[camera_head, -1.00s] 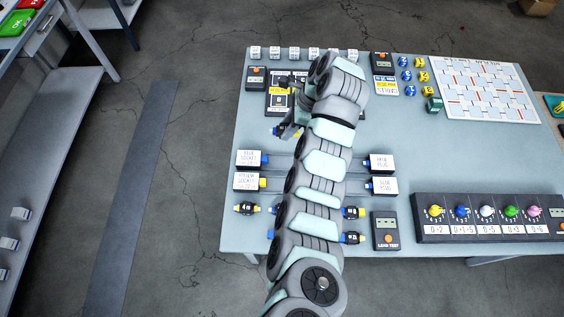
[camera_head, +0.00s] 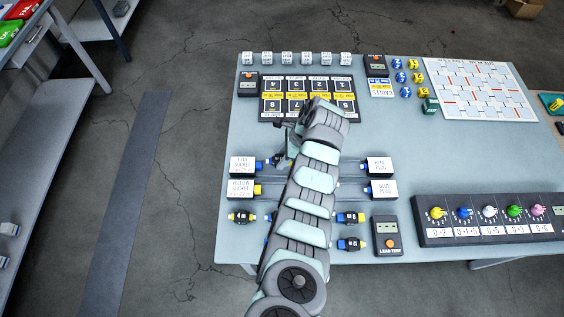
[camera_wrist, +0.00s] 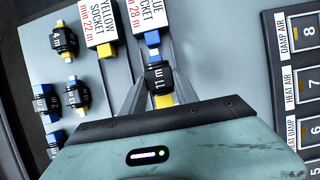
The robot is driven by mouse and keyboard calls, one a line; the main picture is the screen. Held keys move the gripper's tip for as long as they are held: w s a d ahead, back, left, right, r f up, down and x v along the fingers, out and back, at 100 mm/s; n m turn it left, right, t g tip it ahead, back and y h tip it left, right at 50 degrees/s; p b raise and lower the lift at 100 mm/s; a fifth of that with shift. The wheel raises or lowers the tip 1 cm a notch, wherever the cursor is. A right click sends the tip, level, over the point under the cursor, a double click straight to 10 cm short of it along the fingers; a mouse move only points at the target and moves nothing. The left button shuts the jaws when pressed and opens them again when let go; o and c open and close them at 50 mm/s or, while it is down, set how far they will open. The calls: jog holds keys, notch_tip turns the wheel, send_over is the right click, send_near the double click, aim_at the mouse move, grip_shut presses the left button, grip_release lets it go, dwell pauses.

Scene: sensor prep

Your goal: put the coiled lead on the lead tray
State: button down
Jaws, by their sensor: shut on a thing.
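My gripper (camera_wrist: 150,90) is shut on a coiled lead (camera_wrist: 159,76), black and marked 11 m, with blue and yellow ends. In the head view my gripper (camera_head: 284,152) is just right of the blue socket box (camera_head: 243,166). In the wrist view the lead's blue end points at the blue end of the blue socket box (camera_wrist: 148,14); I cannot tell whether they touch. The yellow socket box (camera_wrist: 98,22) is beside it. Several other coiled leads lie nearby, one (camera_head: 242,217) below the yellow socket box. I cannot make out which surface is the lead tray.
A black numbered rack (camera_head: 307,97) lies behind my gripper. Two plug boxes (camera_head: 380,188) stand to the right of my arm. A lead tester (camera_head: 387,236) and a knob panel (camera_head: 490,220) are at the front right. My arm hides part of the table's middle.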

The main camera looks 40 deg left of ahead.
jog(key=shift+f+b, duration=0.3)
jog(key=shift+f, duration=1.4)
jog(key=shift+f, duration=0.15)
jog(key=c, duration=0.9)
grip_release()
jog(key=shift+c, duration=0.2)
jog(key=v, duration=1.2)
jog(key=shift+p, duration=0.3)
